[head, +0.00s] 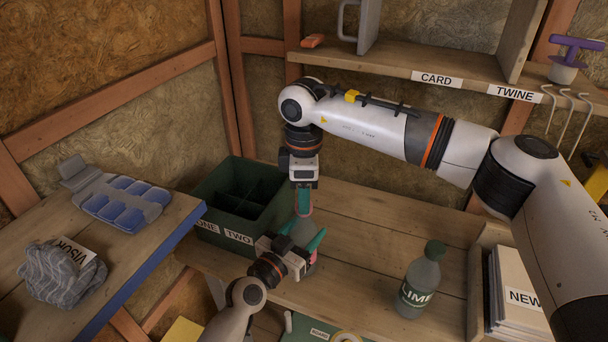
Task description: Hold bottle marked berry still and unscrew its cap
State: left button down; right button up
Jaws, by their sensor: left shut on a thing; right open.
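A greyish bottle (302,235) with a bit of pink low on it stands on the wooden bench; its label is hidden, so I cannot read berry on it. My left gripper (303,236) is shut on its body from the front, a teal finger on each side. My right gripper (304,211) points straight down above the bottle, its teal fingers open around or just over the top. The cap is mostly hidden by these fingers, and I cannot tell whether they touch it.
A green bottle marked LIME (420,285) stands to the right. A dark green divided bin (240,235) labelled TWO is close behind left. A shelf (430,78) with hooks is above. Bench between bottles is clear.

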aim_at(302, 231)
jog(key=shift+f, duration=1.1)
